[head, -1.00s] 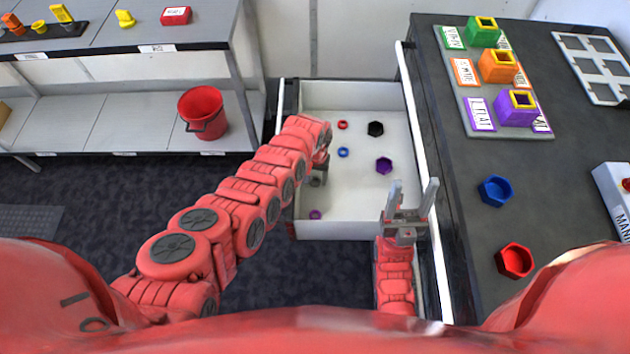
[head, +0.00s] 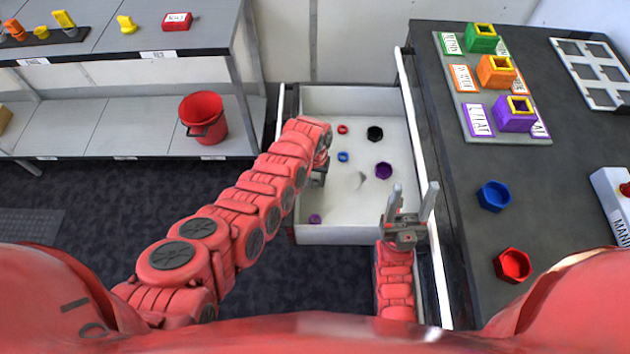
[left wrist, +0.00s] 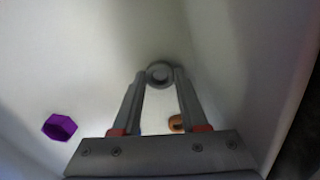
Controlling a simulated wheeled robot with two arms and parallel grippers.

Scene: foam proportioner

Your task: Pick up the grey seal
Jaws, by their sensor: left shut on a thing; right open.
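The grey seal (left wrist: 160,73) is a small grey ring, seen in the left wrist view between the tips of my left gripper (left wrist: 160,80). The two fingers are shut on it, one on each side. In the head view my left gripper (head: 318,180) is inside the open white drawer (head: 340,235), near its left wall, and I cannot make out the seal there. How high the seal is above the drawer floor is hard to tell. My right gripper (head: 410,205) is open and empty, over the drawer's front right side.
The drawer also holds a red ring (head: 342,129), a blue ring (head: 343,156), a black hexagonal piece (head: 375,133), a purple hexagonal piece (head: 384,170) and a small purple ring (head: 315,219). A dark counter (head: 440,120) stands on the right.

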